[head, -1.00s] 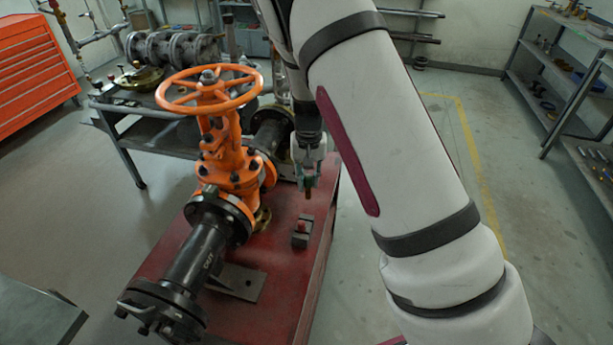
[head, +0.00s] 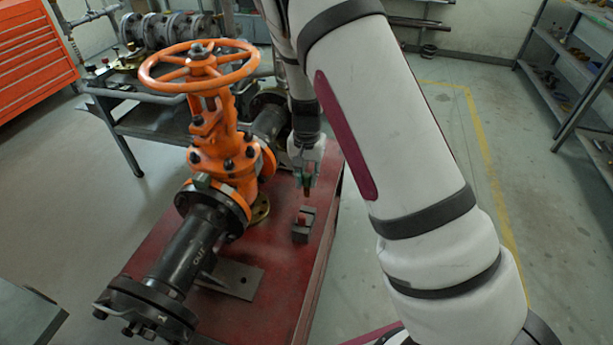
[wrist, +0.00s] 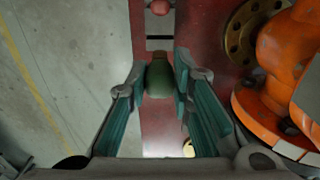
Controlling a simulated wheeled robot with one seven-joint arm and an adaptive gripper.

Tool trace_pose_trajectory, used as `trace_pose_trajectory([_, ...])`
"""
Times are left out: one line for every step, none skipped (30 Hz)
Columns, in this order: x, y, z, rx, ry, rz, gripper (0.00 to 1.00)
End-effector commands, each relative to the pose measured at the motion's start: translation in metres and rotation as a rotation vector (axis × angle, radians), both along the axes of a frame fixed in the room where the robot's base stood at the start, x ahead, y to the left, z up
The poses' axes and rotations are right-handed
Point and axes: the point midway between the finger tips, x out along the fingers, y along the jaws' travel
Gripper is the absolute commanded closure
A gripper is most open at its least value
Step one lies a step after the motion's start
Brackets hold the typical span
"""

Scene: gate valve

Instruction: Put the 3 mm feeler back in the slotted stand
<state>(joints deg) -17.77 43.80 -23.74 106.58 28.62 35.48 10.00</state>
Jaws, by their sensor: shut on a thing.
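My gripper (head: 306,178) points down above the red bench top, just behind the slotted stand. In the wrist view its teal fingers (wrist: 159,75) are shut on the feeler (wrist: 159,80), whose dark green rounded body shows between the fingertips. The feeler appears apart from the stand.
The orange gate valve (head: 222,155) with its handwheel and black flanged pipe (head: 185,262) stands left of my gripper. A brass flange (wrist: 251,30) lies near the stand. The red bench top (head: 280,275) is bare in front of the stand; its right edge is close by.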

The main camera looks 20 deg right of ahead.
Motion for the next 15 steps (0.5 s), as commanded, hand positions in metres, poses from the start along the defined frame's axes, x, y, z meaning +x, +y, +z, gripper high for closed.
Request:
trace_pose_trajectory([0.0, 0.0, -0.005, 0.0, 0.002, 0.0, 1.0])
trace_pose_trajectory([0.0, 0.0, -0.007, 0.0, 0.002, 0.0, 1.0])
trace_pose_trajectory([0.0, 0.0, -0.011, 0.001, 0.003, -0.001, 1.0])
trace_pose_trajectory([0.0, 0.0, -0.014, 0.001, 0.003, -0.001, 1.0])
trace_pose_trajectory([0.0, 0.0, -0.016, 0.0, 0.002, -0.001, 1.0])
trace_pose_trajectory([0.0, 0.0, -0.02, 0.0, 0.002, -0.001, 1.0])
trace_pose_trajectory([0.001, 0.0, -0.023, 0.0, 0.002, -0.001, 1.0])
trace_pose_trajectory([0.0, 0.0, -0.026, 0.0, 0.002, 0.0, 1.0])
trace_pose_trajectory([0.0, 0.0, -0.029, 0.001, 0.003, 0.0, 1.0])
trace_pose_trajectory([0.001, 0.0, -0.032, 0.001, 0.003, 0.0, 1.0])
trace_pose_trajectory([0.001, 0.0, -0.035, 0.0, 0.002, 0.0, 1.0])
trace_pose_trajectory([0.001, 0.0, -0.038, 0.0, 0.002, -0.001, 1.0])
trace_pose_trajectory([0.001, 0.0, -0.04, 0.0, 0.002, -0.001, 1.0])
trace_pose_trajectory([0.0, 0.0, -0.042, 0.0, 0.002, -0.001, 1.0])
trace_pose_trajectory([0.0, 0.0, -0.045, 0.0, 0.002, -0.001, 1.0])
